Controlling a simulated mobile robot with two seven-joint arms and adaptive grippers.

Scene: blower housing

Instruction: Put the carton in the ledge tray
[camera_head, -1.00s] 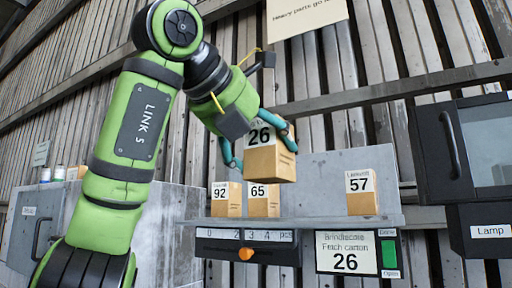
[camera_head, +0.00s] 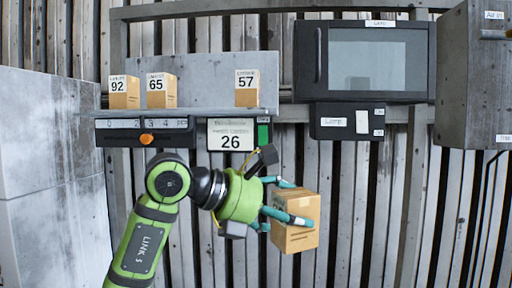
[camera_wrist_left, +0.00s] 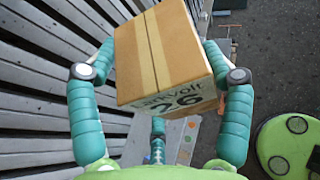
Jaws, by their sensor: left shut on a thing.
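The carton (camera_head: 297,236) is a brown box with tape. My left gripper (camera_head: 287,205) is shut on it and holds it in the air, below and right of the shelf in the head view. In the left wrist view the carton (camera_wrist_left: 165,55) sits between the teal fingers of the left gripper (camera_wrist_left: 160,80), slightly tilted, its label reading 26. A sign (camera_head: 232,134) under the shelf reads "Fetch carton 26". My right gripper is not in view.
The shelf (camera_head: 200,112) bears cartons marked 92 (camera_head: 124,97), 65 (camera_head: 161,95) and 57 (camera_head: 246,92). A dark windowed cabinet (camera_head: 365,60) with a lamp box (camera_head: 346,122) hangs right of it. A grey cabinet (camera_head: 480,80) stands far right. The slatted wall at lower right is clear.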

